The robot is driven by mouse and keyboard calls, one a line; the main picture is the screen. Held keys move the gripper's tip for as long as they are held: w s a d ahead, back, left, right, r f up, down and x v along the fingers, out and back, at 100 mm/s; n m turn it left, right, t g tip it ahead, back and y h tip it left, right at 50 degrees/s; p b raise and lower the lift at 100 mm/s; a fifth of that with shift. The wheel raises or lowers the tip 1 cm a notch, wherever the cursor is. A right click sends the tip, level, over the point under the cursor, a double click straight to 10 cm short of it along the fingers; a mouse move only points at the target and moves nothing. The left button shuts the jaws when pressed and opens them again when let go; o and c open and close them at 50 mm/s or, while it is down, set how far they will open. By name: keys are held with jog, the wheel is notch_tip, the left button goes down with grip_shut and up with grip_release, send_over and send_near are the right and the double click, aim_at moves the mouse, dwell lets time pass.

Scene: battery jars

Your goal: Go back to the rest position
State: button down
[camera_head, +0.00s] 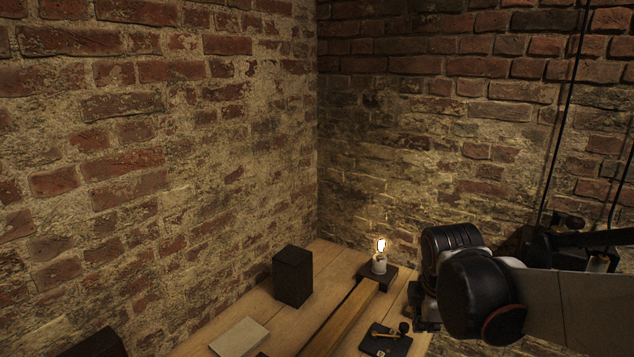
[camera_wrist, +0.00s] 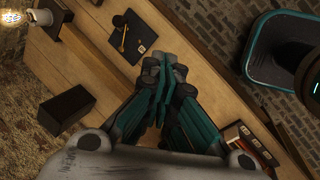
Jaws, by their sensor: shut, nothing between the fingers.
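My gripper (camera_wrist: 163,82) is shut and empty in the wrist view, its teal and dark fingers together above the wooden table (camera_wrist: 80,62). In the head view my arm reaches in from the right, and the finger tips are hard to make out there. A lit bulb (camera_head: 381,246) stands on a dark base at the far end of the table. It also shows at the top left of the wrist view (camera_wrist: 37,18). A dark mat (camera_head: 386,340) with a small brass-coloured item on it lies near the front, and shows in the wrist view (camera_wrist: 133,37).
A black box (camera_head: 292,276) stands on the table near the left wall, and a pale flat sheet (camera_head: 239,338) lies in front of it. A long wooden beam (camera_head: 341,318) runs along the table. Brick walls (camera_head: 200,130) close off the left and back. Cables hang at the right.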

jog(key=s+a+r+m+t, duration=0.1)
jog(key=s+r+m, duration=0.1)
jog(key=s+m, duration=0.5)
jog(key=s+a+r+m+t+y, duration=0.1)
jog(key=s+m+t, duration=0.1)
jog(key=s+m, duration=0.6)
jog(key=shift+r+m, duration=0.4)
jog(key=shift+m, duration=0.4)
